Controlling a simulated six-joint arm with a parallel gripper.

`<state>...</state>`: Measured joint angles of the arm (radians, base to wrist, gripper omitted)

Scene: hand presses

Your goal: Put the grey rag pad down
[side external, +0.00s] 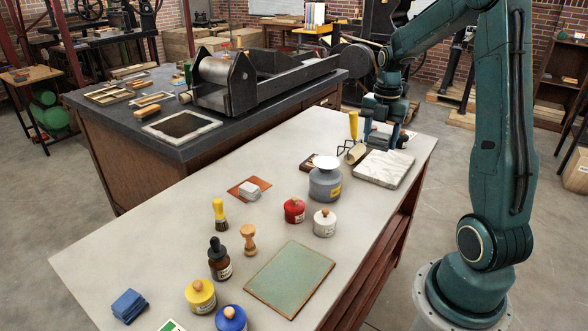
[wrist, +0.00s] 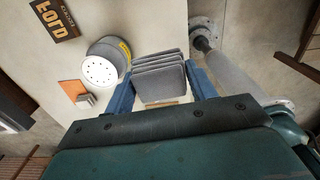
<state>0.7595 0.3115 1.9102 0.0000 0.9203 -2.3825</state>
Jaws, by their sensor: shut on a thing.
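The grey rag pad (wrist: 158,78), a stack of folded grey layers, sits between the two blue fingers of my gripper (wrist: 160,84) in the wrist view. The fingers are shut on its sides. In the side view my gripper (side external: 380,138) is low at the far end of the pale bench (side external: 160,225), behind the marble slab (side external: 385,169). The pad is hard to make out there. I cannot tell whether it touches anything below.
A yellow-handled roller (side external: 354,140) stands close by my gripper. A grey tin (side external: 325,185) with a white top is nearer, with red (side external: 294,211) and white (side external: 324,223) pots. An orange mat (side external: 239,187) holds small pale blocks. The bench's left front has free room.

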